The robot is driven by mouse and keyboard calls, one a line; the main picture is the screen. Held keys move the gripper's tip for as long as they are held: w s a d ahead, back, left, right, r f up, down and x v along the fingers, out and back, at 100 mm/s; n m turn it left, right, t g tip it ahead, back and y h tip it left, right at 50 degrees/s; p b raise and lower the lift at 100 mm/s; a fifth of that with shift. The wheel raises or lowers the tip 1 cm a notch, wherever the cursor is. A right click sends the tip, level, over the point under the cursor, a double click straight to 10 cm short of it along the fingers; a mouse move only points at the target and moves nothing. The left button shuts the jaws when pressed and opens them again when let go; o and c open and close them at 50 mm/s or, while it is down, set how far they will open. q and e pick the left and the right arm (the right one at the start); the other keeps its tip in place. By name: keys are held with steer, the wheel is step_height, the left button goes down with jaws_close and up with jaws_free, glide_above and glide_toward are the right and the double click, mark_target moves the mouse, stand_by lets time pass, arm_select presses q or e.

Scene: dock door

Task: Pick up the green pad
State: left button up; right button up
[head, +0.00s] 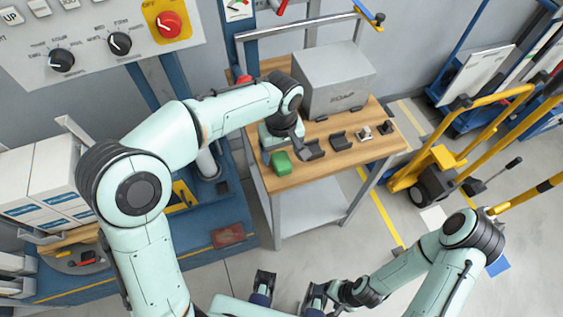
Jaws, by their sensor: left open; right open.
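The green pad (281,163) lies on the wooden top of a small table (285,183), near its front left corner. My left arm reaches over from the left, and my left gripper (286,147) is at the pad, just behind and above it in the picture. The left gripper is open. Its wrist hides part of the table, and I cannot tell whether its fingers touch the pad. My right gripper (289,288) is open and empty, low in the picture over the floor, well in front of the table.
Several small dark items, including a dark block (340,141), lie right of the pad. A grey box (334,80) stands behind them. A yellow hand truck (437,165) stands right of the table. A control panel (100,38) is at upper left. Floor in front is clear.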

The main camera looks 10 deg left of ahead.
mark_target(282, 159)
arm_select(q)
step_height(282, 159, down, 4)
steer(key=shift+f, duration=0.15)
steer(key=c, duration=1)
steer(key=shift+c, duration=0.2)
arm_select(e)
steer(key=shift+f, duration=0.2)
arm_select(q)
steer(key=shift+r, duration=0.2)
step_height(282, 159, up, 20)
steer(key=p, duration=0.3)
arm_select(e)
steer(key=r, duration=0.1)
steer(key=w+r, duration=0.1)
steer(key=r, duration=0.2)
steer(key=shift+w, duration=0.25)
arm_select(q)
steer(key=shift+f, duration=0.15)
